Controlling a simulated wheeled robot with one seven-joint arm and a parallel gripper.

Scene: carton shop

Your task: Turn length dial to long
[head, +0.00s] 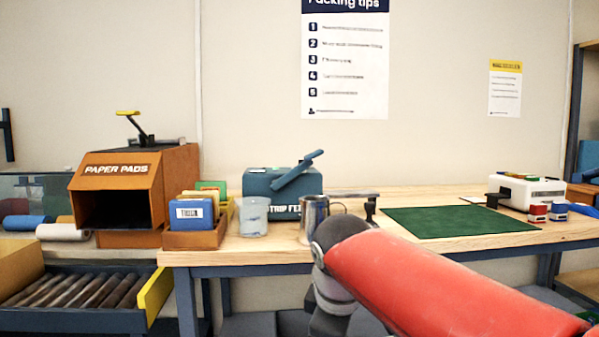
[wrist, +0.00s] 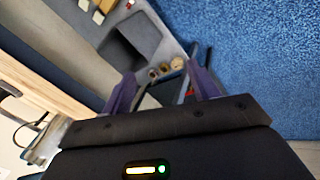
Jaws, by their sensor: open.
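I cannot make out a length dial in either view. In the head view an orange machine labelled PAPER PADS (head: 115,171) stands at the left, with a dark opening and a yellow-tipped lever on top. A teal machine (head: 262,182) with a raised blue lever stands on the bench; its lettering is partly hidden by a cup. My gripper (wrist: 163,80) shows in the wrist view with its two purple fingers apart and nothing between them. It points down toward the floor area, apart from both machines. The head view does not show its fingers; my red arm crosses the lower right.
The wooden bench (head: 365,193) holds a metal mug (head: 314,218), a grey cup (head: 253,217), a box of cards (head: 193,238), a green mat (head: 455,222) and a white machine (head: 527,190). A roller tray (head: 75,290) is at lower left. Blue carpet (wrist: 265,60) shows below.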

